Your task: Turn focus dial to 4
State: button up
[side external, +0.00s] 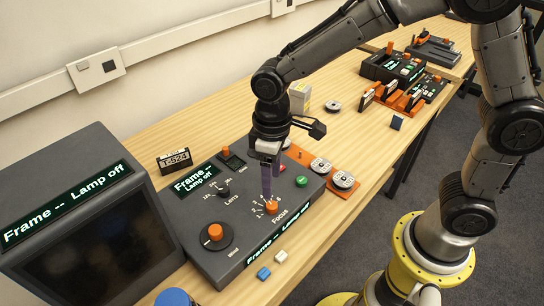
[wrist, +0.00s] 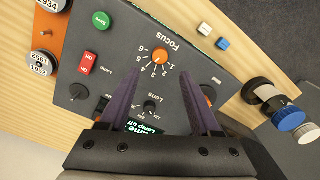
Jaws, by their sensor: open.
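The focus dial (side external: 271,207) is a small orange knob on the sloping dark grey control panel (side external: 205,265), with white numbers fanned around it. It also shows in the wrist view (wrist: 159,56), with the numbers 1 to 6 along its near side. I cannot tell clearly which number it points at. My gripper (side external: 270,196) points down just above the dial, its purple fingers apart. In the wrist view the open fingers (wrist: 158,73) stand to either side of the dial's line with nothing between them. Contact with the dial is not visible. The panel's display (side external: 193,181) reads "Frame -- Lamp off".
An orange-topped wind knob (side external: 215,232), a black lens knob (side external: 223,188) and a green button (side external: 302,181) sit near the dial. A monitor (side external: 80,220) stands at left. Blue (side external: 263,273) and white (side external: 281,256) blocks lie in front. Reels (side external: 344,180) lie to the right.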

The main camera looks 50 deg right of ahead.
notch_tip(320, 180, up, 6)
dwell(0.4)
jog(key=s+d+r+m+t, duration=0.35)
jog(key=s+d+r, duration=0.25)
jog(key=d+r, duration=0.4)
jog(key=s+d+f+m+t, duration=0.2)
jog(key=s+d+f, duration=0.1)
jog(key=s, duration=0.7)
jog(key=shift+s+d+f, duration=0.15)
jog(key=shift+s+d, duration=0.15)
jog(key=shift+d, duration=0.6)
